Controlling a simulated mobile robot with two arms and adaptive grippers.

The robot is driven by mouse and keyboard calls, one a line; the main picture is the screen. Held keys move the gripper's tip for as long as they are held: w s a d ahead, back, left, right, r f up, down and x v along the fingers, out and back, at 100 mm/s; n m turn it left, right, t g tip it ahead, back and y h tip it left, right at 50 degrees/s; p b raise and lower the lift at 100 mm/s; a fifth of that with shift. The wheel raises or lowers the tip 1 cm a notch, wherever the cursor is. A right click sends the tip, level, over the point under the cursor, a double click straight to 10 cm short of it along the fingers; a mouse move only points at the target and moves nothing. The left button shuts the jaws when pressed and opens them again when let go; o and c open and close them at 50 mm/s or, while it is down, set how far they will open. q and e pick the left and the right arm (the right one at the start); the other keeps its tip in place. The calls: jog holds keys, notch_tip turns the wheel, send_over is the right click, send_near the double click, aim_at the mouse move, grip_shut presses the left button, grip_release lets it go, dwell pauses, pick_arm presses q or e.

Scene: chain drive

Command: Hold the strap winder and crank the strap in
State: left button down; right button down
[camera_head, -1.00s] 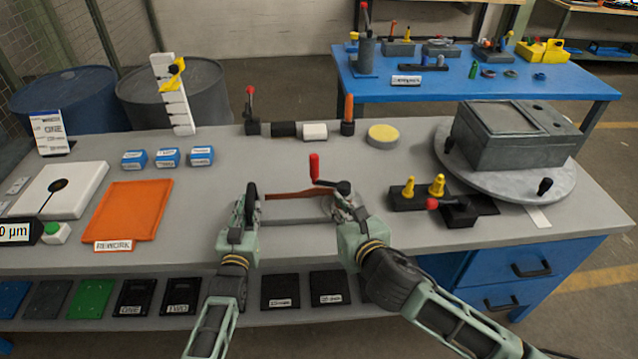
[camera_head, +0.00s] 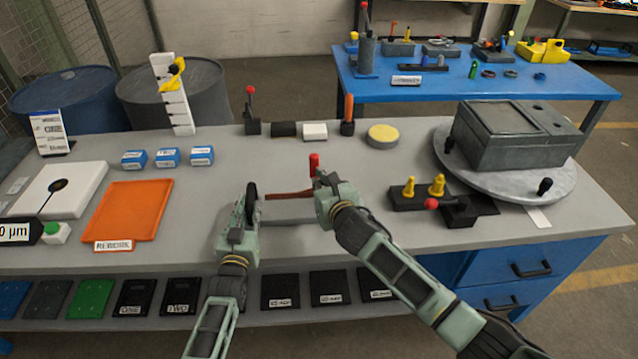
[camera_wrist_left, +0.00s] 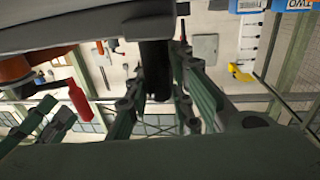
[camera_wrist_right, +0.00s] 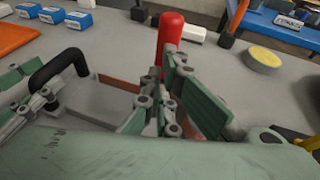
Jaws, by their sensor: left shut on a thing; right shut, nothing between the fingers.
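The strap winder's black handle (camera_head: 251,199) stands upright at the middle front of the grey table. My left gripper (camera_head: 243,215) is shut on this handle, which also shows between its fingers in the left wrist view (camera_wrist_left: 155,70). A red-brown strap (camera_head: 288,195) runs to the right from the handle. The crank's upright red grip (camera_head: 314,162) stands at the strap's right end. My right gripper (camera_head: 322,188) is shut and empty, close to the red grip. In the right wrist view the red grip (camera_wrist_right: 171,38) rises just behind the fingertips; touching cannot be told.
An orange tray (camera_head: 127,210) lies to the left, with several blue boxes (camera_head: 167,158) behind it. A black block with yellow pegs (camera_head: 437,187) and a round turntable (camera_head: 505,185) bearing a grey box (camera_head: 515,137) stand to the right. The table between strap and back row is clear.

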jog(key=shift+w+a+m+h, duration=0.15)
jog(key=shift+w+m+h, duration=0.5)
jog(key=shift+h, duration=0.25)
jog(key=w+m+h, duration=0.2)
jog(key=w+h, duration=0.1)
jog(key=shift+w+a+m, duration=0.1)
jog(key=shift+w+m, duration=0.15)
jog(key=shift+m, duration=0.1)
jog(key=shift+w+d+h, duration=0.3)
jog(key=shift+w, duration=0.05)
dwell(0.4)
dwell(0.4)
